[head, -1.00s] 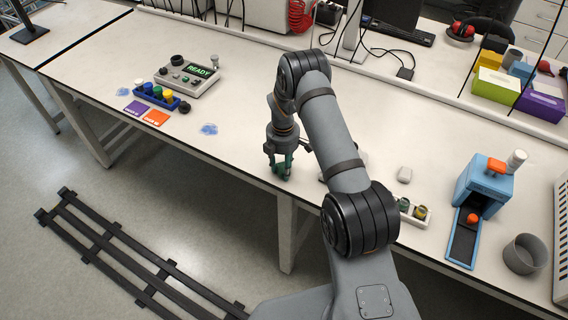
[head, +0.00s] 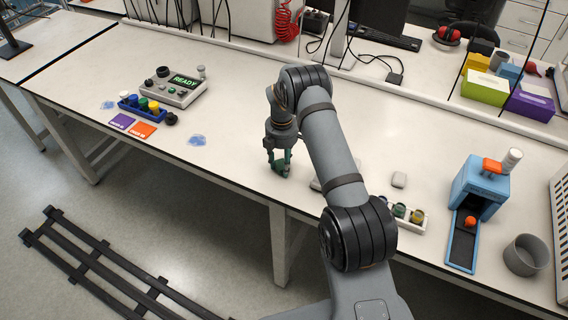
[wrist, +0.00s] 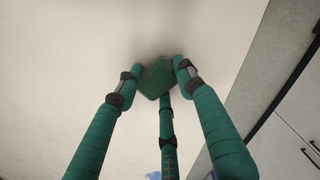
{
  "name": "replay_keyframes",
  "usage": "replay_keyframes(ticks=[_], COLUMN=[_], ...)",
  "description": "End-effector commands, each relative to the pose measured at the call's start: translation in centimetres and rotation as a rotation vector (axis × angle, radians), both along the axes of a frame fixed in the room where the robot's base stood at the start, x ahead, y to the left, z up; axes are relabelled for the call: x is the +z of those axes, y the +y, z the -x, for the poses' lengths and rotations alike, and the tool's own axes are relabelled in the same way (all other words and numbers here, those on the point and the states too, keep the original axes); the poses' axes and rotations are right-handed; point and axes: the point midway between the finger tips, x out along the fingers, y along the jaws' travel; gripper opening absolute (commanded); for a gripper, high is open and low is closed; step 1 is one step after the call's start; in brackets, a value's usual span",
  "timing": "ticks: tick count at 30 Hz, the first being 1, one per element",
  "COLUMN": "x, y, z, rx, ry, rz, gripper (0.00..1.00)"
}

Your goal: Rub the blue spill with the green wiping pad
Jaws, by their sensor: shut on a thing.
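My gripper (head: 280,168) is at the bench's front part, with its green fingers pointing down. In the wrist view its fingers (wrist: 158,78) are closed around the green wiping pad (wrist: 155,84), with pale bench top beyond. In the head view the fingers mostly hide the pad. A blue spill (head: 197,140) lies on the bench to the left of my gripper, clearly apart from it. A second blue smear (head: 108,105) lies farther left, beside the bottle rack. A bit of blue shows at the wrist view's bottom edge (wrist: 153,175). The gap between pad and bench is hard to judge.
Left of the spill are an orange card (head: 142,130), a purple card (head: 122,121), a blue bottle rack (head: 140,108) and a READY box (head: 178,88). Right of my arm stand a vial tray (head: 408,217) and a blue press (head: 480,195). Bench between gripper and spill is clear.

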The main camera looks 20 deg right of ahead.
Motion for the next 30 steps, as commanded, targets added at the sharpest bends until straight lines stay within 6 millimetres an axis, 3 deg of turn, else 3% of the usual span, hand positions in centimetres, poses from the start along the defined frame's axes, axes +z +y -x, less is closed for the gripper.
replay_keyframes(ticks=[19, 24, 30], x=[-0.1, 2.7, 4.4], y=[4.0, 4.2, 4.3], z=[4.7, 4.6, 4.6], rx=[0.001, 0.001, 0.004], ry=[0.005, 0.001, 0.002], rz=[0.000, -0.001, -0.001], gripper=[0.13, 0.13, 0.13])
